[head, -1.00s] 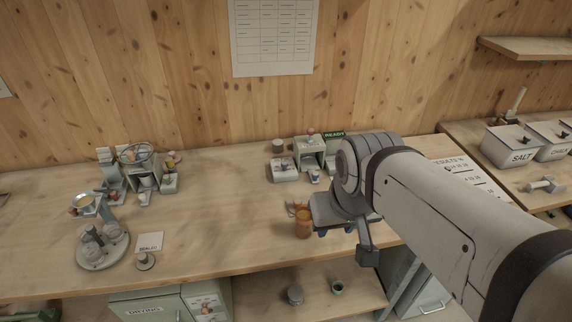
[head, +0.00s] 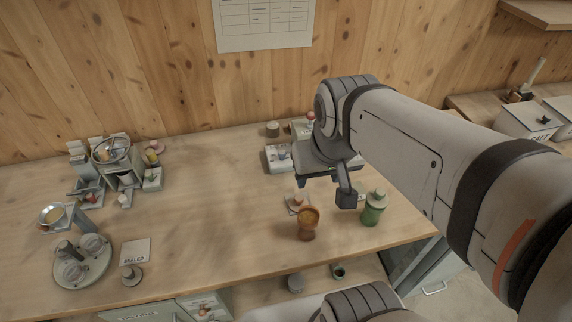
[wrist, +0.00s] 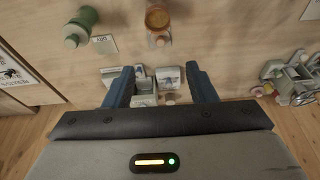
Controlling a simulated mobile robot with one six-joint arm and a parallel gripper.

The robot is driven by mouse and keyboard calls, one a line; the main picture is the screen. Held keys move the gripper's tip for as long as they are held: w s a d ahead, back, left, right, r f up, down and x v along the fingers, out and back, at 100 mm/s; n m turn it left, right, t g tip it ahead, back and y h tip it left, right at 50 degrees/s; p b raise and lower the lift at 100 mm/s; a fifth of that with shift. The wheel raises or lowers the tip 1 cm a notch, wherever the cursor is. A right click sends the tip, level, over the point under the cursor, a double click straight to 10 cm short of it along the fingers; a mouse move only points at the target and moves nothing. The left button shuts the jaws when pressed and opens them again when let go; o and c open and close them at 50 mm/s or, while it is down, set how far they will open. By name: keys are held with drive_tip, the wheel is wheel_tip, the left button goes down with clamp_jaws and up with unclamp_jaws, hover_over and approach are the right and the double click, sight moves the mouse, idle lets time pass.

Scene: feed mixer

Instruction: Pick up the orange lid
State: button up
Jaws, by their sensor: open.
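A small orange-pink piece (head: 297,200), which may be the orange lid, lies on the bench just behind an open orange jar (head: 308,224). It also shows small below the jar's mouth in the wrist view (wrist: 158,40); its shape is unclear. The jar stands upright, its brown contents visible in the wrist view (wrist: 157,18). My gripper (head: 318,180) hangs above the bench, behind and slightly right of the orange piece. Its two dark blue fingers (wrist: 162,80) are apart, with nothing held between them; small pale equipment shows beyond them.
A green bottle with a pale top (head: 373,208) stands right of the jar, near the bench's right edge. A pale device (head: 278,158) sits behind my gripper. A round tray (head: 82,262) and a SEALED card (head: 136,251) lie at left. The bench middle is clear.

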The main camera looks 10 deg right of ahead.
drive_tip(key=o, duration=0.6)
drive_tip(key=w+f+m+b, duration=0.1)
drive_tip(key=w+f, duration=0.2)
drive_tip(key=w+f+m+g+b, duration=0.1)
drive_tip(key=w+f+b, duration=0.1)
drive_tip(key=f, duration=0.1)
drive_tip(key=w+f+m+g+b, duration=0.1)
drive_tip(key=w+f+b, duration=0.1)
drive_tip(key=w+f, duration=0.1)
drive_tip(key=shift+w+d+f+m, duration=0.25)
drive_tip(key=shift+w+d+m, duration=0.05)
drive_tip(key=shift+w, duration=0.05)
drive_tip(key=m+g+b, duration=0.1)
drive_tip(key=m+b, duration=0.2)
hover_over(299, 197)
drive_tip(key=f, duration=0.9)
drive_tip(key=shift+w+f, duration=0.1)
drive_tip(key=shift+w, duration=0.3)
drive_tip(key=shift+s+f+p, duration=0.2)
drive_tip(key=shift+f, duration=1.75)
drive_tip(key=shift+s+f+p, duration=0.15)
drive_tip(key=shift+f, duration=1.8)
